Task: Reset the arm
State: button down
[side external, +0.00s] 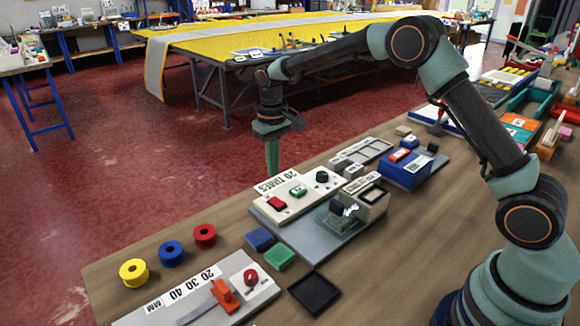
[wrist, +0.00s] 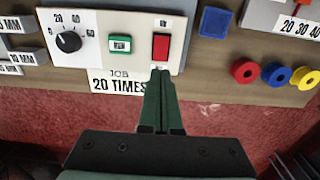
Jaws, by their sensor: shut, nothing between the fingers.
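My gripper (side external: 272,165) points down at the far edge of the wooden table, beside the white control panel. In the wrist view my gripper (wrist: 162,75) has its green fingers together, with nothing between them. The fingertips appear just below the red button (wrist: 160,47) in that view. Whether they touch the panel cannot be told there; in the side view they look apart from the red button (side external: 277,204). The panel (side external: 320,189) also carries a green button (side external: 298,191) and a black knob (side external: 322,177).
Yellow (side external: 133,272), blue (side external: 171,253) and red (side external: 204,236) spools stand on the table's left part. Blue (side external: 260,239) and green (side external: 279,257) blocks and a black tray (side external: 314,292) lie near the panel. A blue box (side external: 410,172) stands right. Red floor (side external: 110,180) lies beyond the table.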

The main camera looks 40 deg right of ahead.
jog(key=s+d+r+t, duration=0.2)
jog(key=s+r+t, duration=0.1)
jog(key=s+r, duration=0.85)
jog(key=s+d+r+t, duration=0.2)
jog(key=s, duration=1)
jog(key=shift+t, duration=0.3)
